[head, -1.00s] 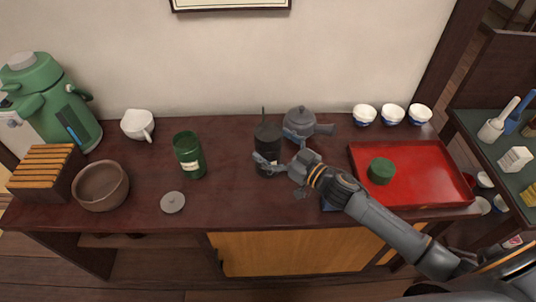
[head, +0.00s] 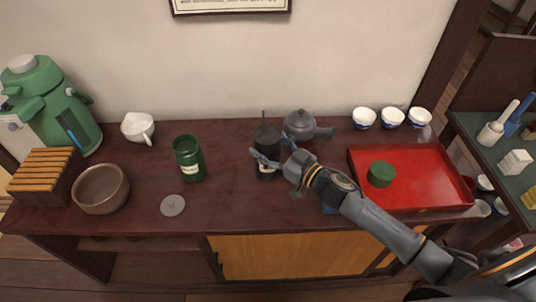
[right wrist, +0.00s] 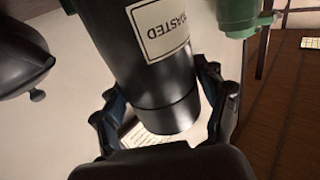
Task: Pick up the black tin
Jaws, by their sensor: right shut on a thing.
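The black tin (head: 267,138) stands upright on the dark wooden counter (head: 225,170), left of the grey teapot. My right gripper (head: 270,156) reaches it from the front right, with its fingers around the body. In the right wrist view the tin (right wrist: 135,45) lies between the two fingers (right wrist: 160,88), its pale label reading "ROASTED" upside down. The right gripper is shut on the tin. Whether the tin's base touches the counter is hard to tell. My left gripper is not in view.
A grey teapot (head: 299,124) stands close behind, right of the tin. A green tin (head: 188,160) and a grey lid (head: 173,205) are to the left. A red tray (head: 425,165) holds a green round thing (head: 381,174). White cups (head: 392,117) stand at the back right.

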